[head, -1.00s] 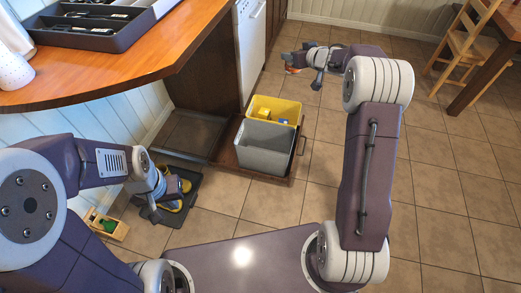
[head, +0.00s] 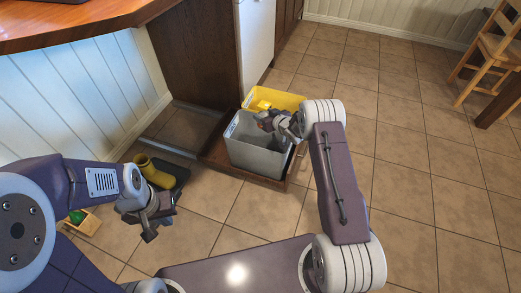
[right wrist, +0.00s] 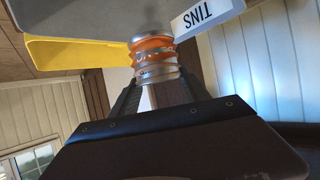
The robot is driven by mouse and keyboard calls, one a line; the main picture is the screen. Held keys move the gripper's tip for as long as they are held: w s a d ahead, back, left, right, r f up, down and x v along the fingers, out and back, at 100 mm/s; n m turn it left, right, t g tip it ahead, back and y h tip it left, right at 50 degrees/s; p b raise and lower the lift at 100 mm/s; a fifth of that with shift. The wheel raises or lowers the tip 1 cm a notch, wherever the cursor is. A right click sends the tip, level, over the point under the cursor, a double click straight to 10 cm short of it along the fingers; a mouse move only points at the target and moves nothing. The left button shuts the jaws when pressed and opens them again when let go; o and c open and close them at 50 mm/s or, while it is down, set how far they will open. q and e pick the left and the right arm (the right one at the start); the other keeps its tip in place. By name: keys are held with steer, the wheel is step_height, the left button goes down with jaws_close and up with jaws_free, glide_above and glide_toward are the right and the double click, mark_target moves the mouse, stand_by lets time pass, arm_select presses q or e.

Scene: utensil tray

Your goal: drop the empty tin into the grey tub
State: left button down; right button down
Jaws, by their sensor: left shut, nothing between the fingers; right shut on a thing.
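The empty tin (right wrist: 153,60), silver with an orange band, is between the fingers of my right gripper (right wrist: 152,85) in the right wrist view. In the head view my right gripper (head: 272,124) is shut on the tin, over the opening of the grey tub (head: 258,160); the tin is small and partly hidden there. The grey tub's rim shows at the top of the right wrist view (right wrist: 75,8), beside a white label (right wrist: 207,14) reading "TINS". My left gripper (head: 150,228) is shut and empty, low at the left, away from the tubs.
A yellow tub (head: 292,101) stands directly behind the grey one, both in a wooden pull-out drawer (head: 217,152) by the cabinet. A wooden crate (head: 88,224) is near my left arm.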

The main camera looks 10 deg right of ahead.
step_height(320, 180, down, 6)
steer(key=b, duration=0.5)
steer(key=shift+b, duration=0.3)
steer(key=shift+r, duration=0.1)
steer(key=shift+c, duration=2.2)
jaws_free()
steer(key=p+v, duration=0.6)
steer(key=v, duration=0.3)
